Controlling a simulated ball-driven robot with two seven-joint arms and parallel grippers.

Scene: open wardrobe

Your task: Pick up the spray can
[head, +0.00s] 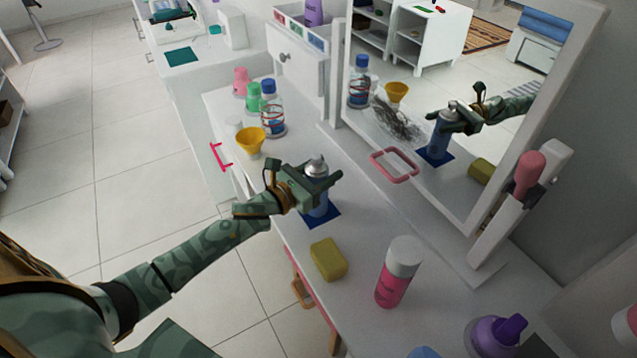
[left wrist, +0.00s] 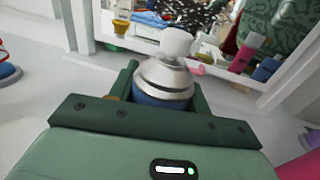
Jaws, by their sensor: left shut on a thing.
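The spray can (head: 317,168) has a blue body, a silver shoulder and a pale nozzle. It stands upright over a dark blue square (head: 325,218) on the white dresser top in the head view. My left gripper (head: 318,184) reaches in from the left and is shut on the can around its upper part. In the left wrist view the can (left wrist: 168,78) sits between the two green fingers (left wrist: 165,92). Its lower body is hidden behind the gripper there. I cannot tell whether its base touches the square. My right gripper is not in view.
A yellow sponge (head: 328,259) and a pink bottle with a white cap (head: 398,272) stand nearer on the dresser top (head: 365,225). A yellow funnel (head: 251,141) and several bottles stand behind. A mirror (head: 440,110) rises along the right, with a pink handle-like ring (head: 394,165) before it.

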